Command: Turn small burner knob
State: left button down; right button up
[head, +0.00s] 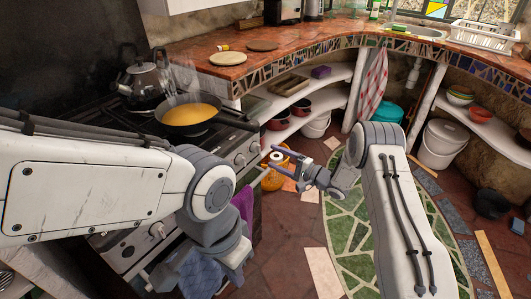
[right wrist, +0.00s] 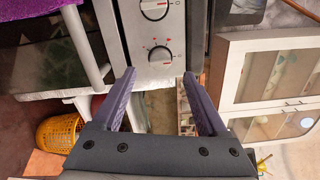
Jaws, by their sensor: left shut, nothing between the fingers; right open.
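The stove's (head: 100,120) front panel carries round knobs. In the head view two of them (head: 240,160) are at its right end, and one (head: 157,230) is at the left. In the right wrist view a black knob with a light pointer line (right wrist: 160,55) sits ahead between the fingertips, with another knob (right wrist: 154,10) above it. I cannot tell which serves the small burner. My right gripper (head: 276,160) is open and empty, apart from the panel's right end; it also shows in the right wrist view (right wrist: 160,76). My left gripper (head: 168,272) is low before the stove, shut and empty, partly hidden by its wrist.
A pan with yellow food (head: 190,112) and a kettle (head: 143,80) stand on the stove. A purple cloth (head: 243,203) and blue towel (head: 203,272) hang at its front. An orange basket (head: 272,179) is on the floor beyond my right gripper. The curved counter (head: 330,30) is behind.

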jog(key=v, duration=0.3)
jog(key=shift+s+d, duration=0.2)
jog(key=shift+d, duration=0.1)
